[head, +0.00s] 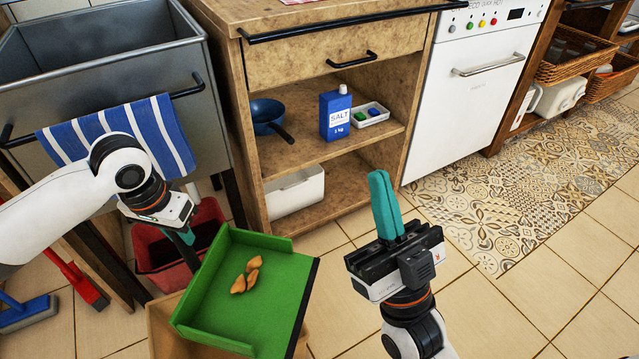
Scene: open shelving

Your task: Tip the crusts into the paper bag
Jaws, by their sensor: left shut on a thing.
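The crusts (247,279), a few small orange-brown pieces, lie together on the floor of a green dustpan (258,317) with low raised walls and a dark front lip at the right. My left gripper (184,238) is shut on the dustpan at its upper left corner. The dustpan hangs above a brown, open-topped thing that looks like the paper bag (168,334); the dustpan hides most of it, including the opening. My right gripper (384,190), with teal fingers together, is empty and points up, right of the dustpan and apart from it.
A red bin (160,248) stands behind the dustpan. A wooden shelf unit (335,155) holds a blue pan (265,115), a salt box (335,115), a small tray (371,115) and a white bin (295,190). The tiled floor at right is clear.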

